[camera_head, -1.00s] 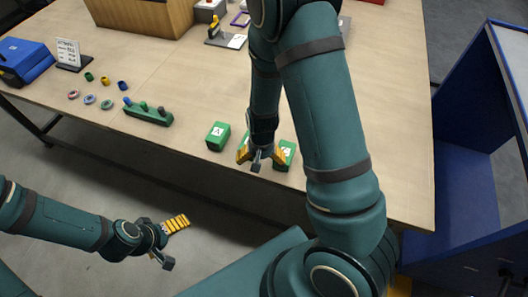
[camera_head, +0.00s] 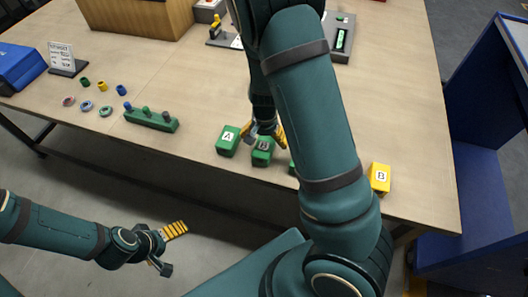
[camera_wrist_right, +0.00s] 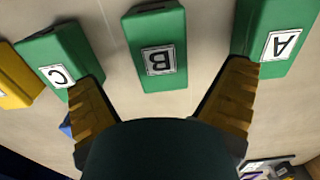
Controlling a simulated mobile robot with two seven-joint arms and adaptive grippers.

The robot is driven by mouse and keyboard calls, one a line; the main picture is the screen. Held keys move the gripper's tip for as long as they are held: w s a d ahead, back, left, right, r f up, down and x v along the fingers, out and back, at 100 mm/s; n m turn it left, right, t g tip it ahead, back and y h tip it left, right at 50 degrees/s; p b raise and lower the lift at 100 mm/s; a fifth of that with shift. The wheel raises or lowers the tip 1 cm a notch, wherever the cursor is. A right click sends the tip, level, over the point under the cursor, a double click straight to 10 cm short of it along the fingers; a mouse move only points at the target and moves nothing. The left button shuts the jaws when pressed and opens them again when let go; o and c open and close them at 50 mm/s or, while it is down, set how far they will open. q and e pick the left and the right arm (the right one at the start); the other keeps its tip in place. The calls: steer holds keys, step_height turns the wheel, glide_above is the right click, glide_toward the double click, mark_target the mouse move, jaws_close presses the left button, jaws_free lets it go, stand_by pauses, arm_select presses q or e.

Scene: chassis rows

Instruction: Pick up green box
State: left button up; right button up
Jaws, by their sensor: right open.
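Three green boxes stand near the table's front edge. Box A (camera_head: 228,140) is on the left, box B (camera_head: 263,152) is in the middle, and a third, mostly behind my right arm, reads C in the right wrist view (camera_wrist_right: 60,58). My right gripper (camera_head: 264,135) is open and empty, just above box B. In the right wrist view, green box B (camera_wrist_right: 157,50) lies between the two spread orange fingers, with box A (camera_wrist_right: 275,40) and box C to the outer sides. My left gripper (camera_head: 175,249) is open and empty, off the table's front.
A yellow box (camera_head: 379,178) labelled B stands right of the green ones. A green block with pegs (camera_head: 151,121) and several small rings lie to the left. A blue bin (camera_head: 20,66) and a sign (camera_head: 62,58) are at the far left. A blue shelf unit (camera_head: 485,185) stands at right.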

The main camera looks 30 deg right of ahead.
mark_target(264, 146)
steer(key=f+b, duration=0.1)
steer(key=f, duration=0.1)
steer(key=f+b, duration=0.1)
steer(key=f, duration=0.1)
steer(key=shift+s+a+f, duration=0.15)
steer(key=shift+a+f, duration=0.05)
steer(key=shift+f, duration=0.55)
steer(key=shift+r, duration=0.1)
steer(key=shift+c, duration=0.5)
steer(key=c, duration=1.3)
